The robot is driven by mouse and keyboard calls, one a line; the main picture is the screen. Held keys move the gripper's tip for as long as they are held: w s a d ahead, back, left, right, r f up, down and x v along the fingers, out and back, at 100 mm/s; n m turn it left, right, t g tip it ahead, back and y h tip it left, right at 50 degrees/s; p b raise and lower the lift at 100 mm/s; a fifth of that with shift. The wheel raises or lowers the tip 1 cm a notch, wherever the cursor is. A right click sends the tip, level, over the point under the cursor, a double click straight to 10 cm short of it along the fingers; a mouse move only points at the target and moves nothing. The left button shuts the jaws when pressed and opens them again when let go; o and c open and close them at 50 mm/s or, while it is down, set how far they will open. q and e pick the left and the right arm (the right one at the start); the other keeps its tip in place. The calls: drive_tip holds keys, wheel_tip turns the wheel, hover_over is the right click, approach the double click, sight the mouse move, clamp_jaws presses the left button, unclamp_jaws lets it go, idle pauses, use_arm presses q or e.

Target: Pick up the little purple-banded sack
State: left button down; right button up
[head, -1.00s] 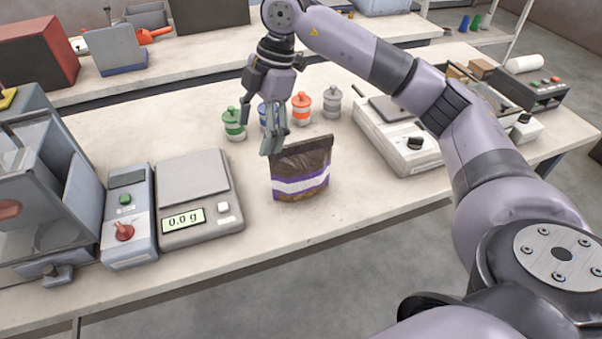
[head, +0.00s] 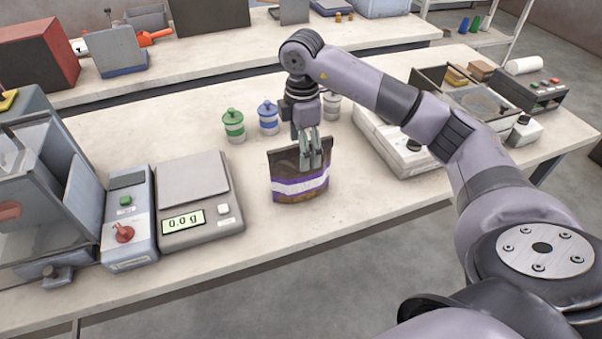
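The little sack (head: 299,187) is dark brown with a white and purple band. It stands upright on the front bench, right of the scale. My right gripper (head: 311,166) points down at the sack's top edge, and its fingers overlap the upper part of the sack in the head view. The fingers look close together, but I cannot tell whether they pinch the sack or only stand beside it. My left gripper is not in view.
A scale (head: 194,180) reading 0.0 g stands left of the sack. A pale machine (head: 392,150) stands right. Bench in front of the sack is clear.

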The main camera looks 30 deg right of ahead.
drive_tip(key=f+p, duration=0.1)
drive_tip(key=f, duration=0.1)
drive_tip(key=f+p, duration=0.1)
drive_tip(key=f, duration=0.1)
drive_tip(key=shift+w+f, duration=0.2)
drive_tip(key=shift+f, duration=0.6)
drive_tip(key=shift+r, duration=0.1)
drive_tip(key=c, duration=1.8)
